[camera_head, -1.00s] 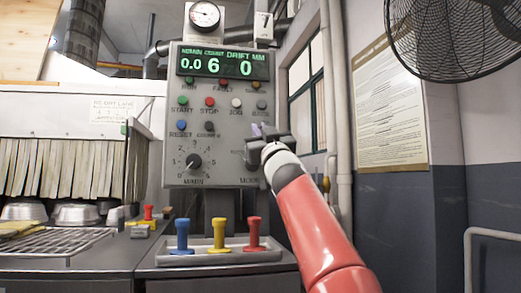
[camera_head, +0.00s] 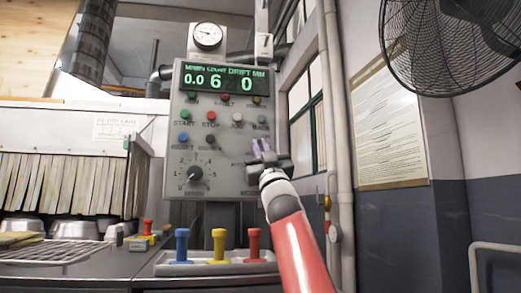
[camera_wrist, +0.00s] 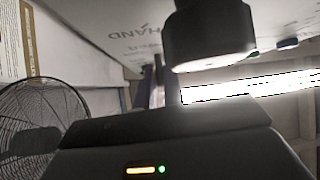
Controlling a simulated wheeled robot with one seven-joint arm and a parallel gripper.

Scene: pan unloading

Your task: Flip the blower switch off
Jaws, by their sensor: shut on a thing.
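The grey control panel (camera_head: 222,172) stands in the middle of the head view, upright, with lit displays, buttons and a dial. My gripper (camera_head: 261,147) is at the panel's lower right part, its light purple-grey fingers against the panel face. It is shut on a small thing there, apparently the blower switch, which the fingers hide. In the wrist view, the gripper fingers (camera_wrist: 158,87) reach toward the panel face (camera_wrist: 110,25), which bears the letters HAND. A dark round knob (camera_wrist: 210,42) juts out close beside them. The switch's position cannot be read.
A speed dial (camera_head: 195,173) is left of my gripper. Blue (camera_head: 182,246), yellow (camera_head: 219,246) and red (camera_head: 254,246) handled pieces stand in a tray below. A caged fan (camera_head: 445,45) and a pipe (camera_head: 333,130) are at the right.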

